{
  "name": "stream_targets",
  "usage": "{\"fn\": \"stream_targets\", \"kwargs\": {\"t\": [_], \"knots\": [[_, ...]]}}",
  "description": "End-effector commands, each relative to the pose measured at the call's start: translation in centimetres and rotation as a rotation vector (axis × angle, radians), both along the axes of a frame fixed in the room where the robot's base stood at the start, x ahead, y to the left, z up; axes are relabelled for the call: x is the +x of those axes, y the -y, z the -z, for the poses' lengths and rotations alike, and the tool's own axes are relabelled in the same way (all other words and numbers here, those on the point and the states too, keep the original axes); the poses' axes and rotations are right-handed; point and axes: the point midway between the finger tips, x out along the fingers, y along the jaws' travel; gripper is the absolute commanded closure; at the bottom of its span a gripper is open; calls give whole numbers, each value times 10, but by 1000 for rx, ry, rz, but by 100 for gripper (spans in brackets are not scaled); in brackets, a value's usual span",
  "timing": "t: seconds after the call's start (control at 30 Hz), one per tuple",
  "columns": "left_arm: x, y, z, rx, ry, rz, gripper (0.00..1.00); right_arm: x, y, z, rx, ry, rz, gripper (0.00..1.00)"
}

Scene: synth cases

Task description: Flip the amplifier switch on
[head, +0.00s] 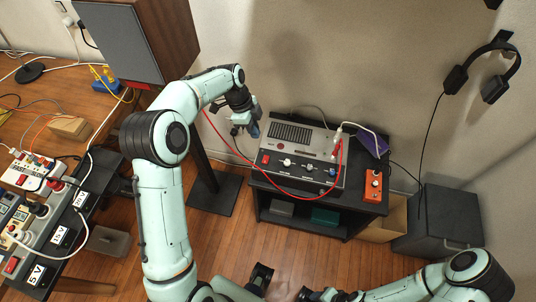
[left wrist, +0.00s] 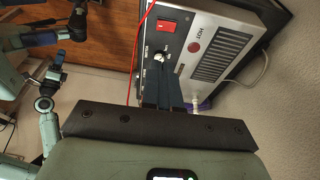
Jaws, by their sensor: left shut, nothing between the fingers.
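The amplifier (head: 290,150) is a grey box with a dark front panel, standing on a black stand. Its red rocker switch (head: 265,159) is at the left end of the panel, beside several knobs. The left wrist view shows the red switch (left wrist: 168,25) too; which way it is tipped is too small to tell. My left gripper (head: 254,130) is shut and empty at the amplifier's left side. In the left wrist view its dark fingers (left wrist: 164,90) point toward the panel, near a knob (left wrist: 159,56), apart from the switch. My right gripper (head: 306,295) is low at the bottom edge, its fingers unclear.
A red cable crosses in front of the amplifier. An orange pedal box (head: 373,186) stands right of it on the stand (head: 330,204). A speaker (head: 120,45) is at the upper left. A bench with power strips is at the left. Headphones (head: 490,70) hang on the wall.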

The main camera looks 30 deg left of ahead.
Motion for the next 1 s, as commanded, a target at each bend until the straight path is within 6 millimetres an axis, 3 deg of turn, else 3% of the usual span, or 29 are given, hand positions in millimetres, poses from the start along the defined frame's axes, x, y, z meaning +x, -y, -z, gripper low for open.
{"fn": "stream_targets", "kwargs": {"t": [0.33,0.47,1.0], "knots": [[0,0,0,0,0,1,100,0,0,0,0,0,0,52],[0,3,9,0,-2,2,100,0,0,1,0,0,0,52],[0,29,110,0,-4,0,100,-1,0,3,0,-1,1,52]]}}
